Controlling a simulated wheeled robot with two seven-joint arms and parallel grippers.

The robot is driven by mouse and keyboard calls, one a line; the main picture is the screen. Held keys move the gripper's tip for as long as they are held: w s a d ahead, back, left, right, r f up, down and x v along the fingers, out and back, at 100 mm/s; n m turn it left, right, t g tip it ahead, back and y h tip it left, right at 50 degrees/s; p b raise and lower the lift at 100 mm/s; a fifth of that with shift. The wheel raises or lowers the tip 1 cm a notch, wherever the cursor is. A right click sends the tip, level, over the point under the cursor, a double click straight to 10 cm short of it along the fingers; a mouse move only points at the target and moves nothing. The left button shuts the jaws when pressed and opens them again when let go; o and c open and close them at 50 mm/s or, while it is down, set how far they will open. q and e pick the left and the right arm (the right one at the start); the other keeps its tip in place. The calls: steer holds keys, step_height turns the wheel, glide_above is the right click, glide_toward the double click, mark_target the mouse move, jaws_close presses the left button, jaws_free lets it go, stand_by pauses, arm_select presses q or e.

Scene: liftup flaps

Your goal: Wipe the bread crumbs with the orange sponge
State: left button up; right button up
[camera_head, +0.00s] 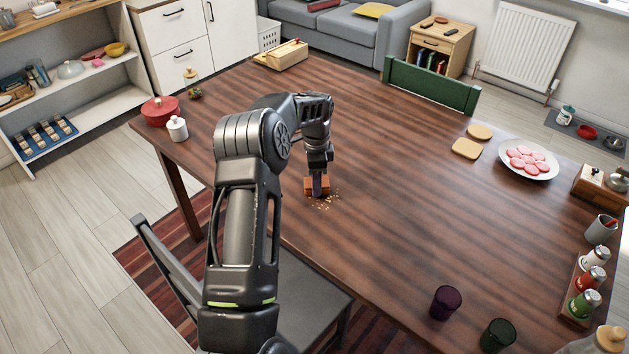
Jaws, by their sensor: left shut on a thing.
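The orange sponge (309,187) is on the brown wooden table (420,220), near its front edge. My left gripper (318,188) points down and is shut on the sponge, covering part of it. Small yellowish bread crumbs (325,203) lie on the table just in front of the sponge and to its right. Some crumbs may be hidden under the sponge. My right gripper is not in view.
A red pot (160,111) and white jar (177,128) stand at the left edge. Bread slices (467,148) and a plate of pink slices (527,159) lie at the right. Dark cups (445,302) stand at the front right. The table's middle is clear.

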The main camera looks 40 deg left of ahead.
mark_target(332, 206)
arm_select(q)
steer(key=shift+w+d, duration=0.1)
steer(key=shift+d, duration=1.65)
steer(key=shift+d+f+b, duration=0.15)
steer(key=shift+d+b, duration=0.3)
steer(key=shift+d, duration=1.4)
steer(key=shift+s, duration=0.85)
